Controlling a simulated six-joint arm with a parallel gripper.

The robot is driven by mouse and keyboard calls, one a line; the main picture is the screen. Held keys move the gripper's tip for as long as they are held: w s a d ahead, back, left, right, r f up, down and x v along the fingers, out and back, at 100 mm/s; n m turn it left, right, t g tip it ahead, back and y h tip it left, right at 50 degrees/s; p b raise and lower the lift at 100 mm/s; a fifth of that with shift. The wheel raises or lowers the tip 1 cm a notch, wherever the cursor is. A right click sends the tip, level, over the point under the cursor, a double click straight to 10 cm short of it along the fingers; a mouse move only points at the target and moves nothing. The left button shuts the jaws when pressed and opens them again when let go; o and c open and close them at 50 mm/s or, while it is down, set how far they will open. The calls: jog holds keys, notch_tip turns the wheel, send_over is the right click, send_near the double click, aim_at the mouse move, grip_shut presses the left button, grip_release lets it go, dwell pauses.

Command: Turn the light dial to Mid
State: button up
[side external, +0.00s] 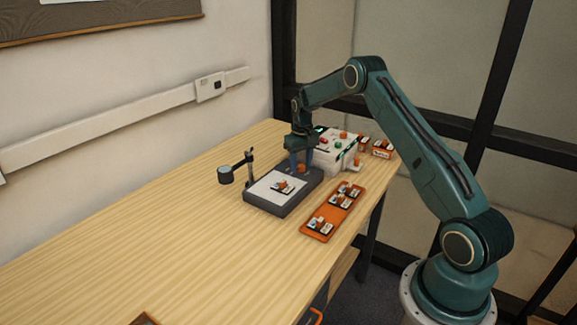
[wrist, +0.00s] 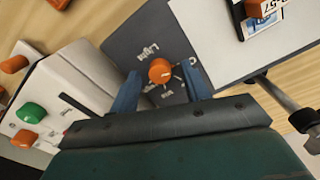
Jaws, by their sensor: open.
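The orange light dial (wrist: 160,71) sits on the dark grey panel of the stand base (wrist: 140,35), with the printed word "Light" beside it and small marks around it. Its setting is too small to read. In the side external view the dial (side external: 301,168) shows at the base's far right end. My gripper (wrist: 162,77) is open, with one blue finger on each side of the dial; I cannot tell whether either touches it. In the side external view my gripper (side external: 299,160) points down over the dial.
A white box with coloured knobs (side external: 335,150) stands close beside my gripper. A white sheet (side external: 265,187) with a small item lies on the base, near a post with a lamp-like head (side external: 225,174). An orange tray (side external: 318,235) holds several items. The table's left is clear.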

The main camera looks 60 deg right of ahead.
jog(key=shift+f, duration=0.2)
jog(key=c, duration=1)
